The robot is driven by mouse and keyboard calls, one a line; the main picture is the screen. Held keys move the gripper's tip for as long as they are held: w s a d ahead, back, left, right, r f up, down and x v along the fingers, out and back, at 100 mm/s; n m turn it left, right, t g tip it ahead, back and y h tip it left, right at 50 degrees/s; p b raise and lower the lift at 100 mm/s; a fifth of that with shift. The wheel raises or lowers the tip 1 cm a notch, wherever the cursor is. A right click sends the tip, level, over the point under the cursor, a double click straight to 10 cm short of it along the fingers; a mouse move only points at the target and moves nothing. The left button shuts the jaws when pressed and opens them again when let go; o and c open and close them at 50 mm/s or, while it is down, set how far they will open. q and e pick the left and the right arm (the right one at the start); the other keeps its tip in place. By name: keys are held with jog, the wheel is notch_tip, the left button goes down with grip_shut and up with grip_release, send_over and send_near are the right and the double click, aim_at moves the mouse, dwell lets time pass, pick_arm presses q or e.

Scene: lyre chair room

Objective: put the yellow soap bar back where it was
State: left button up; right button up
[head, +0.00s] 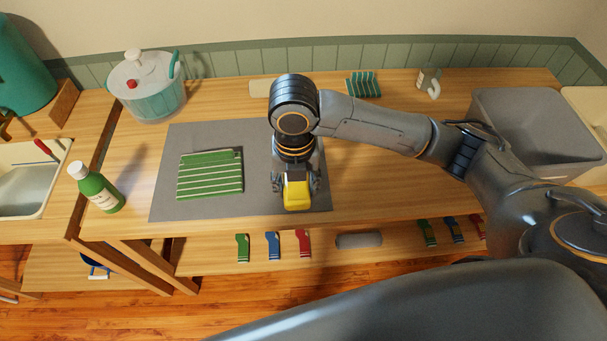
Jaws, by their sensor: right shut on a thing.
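The yellow soap bar (297,193) is in the head view, near the front right part of the grey mat (214,139). My right gripper (296,187) points down from above and is shut on the soap bar, with a finger at each side. Whether the bar touches the mat or is held just above it, I cannot tell. A green and white striped cloth (210,175) lies on the mat to the left of the gripper. A teal ridged soap dish or rack (364,84) lies at the back of the table. My left gripper is not in view.
A green bottle (100,190) and a lidded clear pot (150,95) stand on the left. A grey tub (535,125) stands on the right, a small clear mug (429,81) at the back. Several folded colored items lie on the lower shelf (205,262).

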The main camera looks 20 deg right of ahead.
jog(key=w+d+f, duration=0.1)
jog(key=w+f, duration=0.1)
jog(key=w, duration=0.1)
jog(key=w+d+f+p, duration=0.1)
jog(key=w+f, duration=0.2)
jog(key=w, duration=0.1)
jog(key=w+f, duration=0.3)
jog(key=shift+w+d, duration=0.4)
jog(key=shift+w+f, duration=0.15)
jog(key=shift+f, duration=0.05)
notch_tip(320, 180, down, 3)
jog(key=shift+w+d+r+p, duration=0.1)
jog(key=shift+w+d+p, duration=0.05)
jog(key=shift+p, duration=0.65)
jog(key=shift+f, duration=0.35)
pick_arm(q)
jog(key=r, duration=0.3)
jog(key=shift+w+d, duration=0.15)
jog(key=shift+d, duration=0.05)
pick_arm(e)
jog(key=shift+f, duration=0.1)
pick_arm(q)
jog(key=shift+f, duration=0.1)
pick_arm(e)
jog(key=shift+f, duration=0.1)
jog(key=o, duration=1.1)
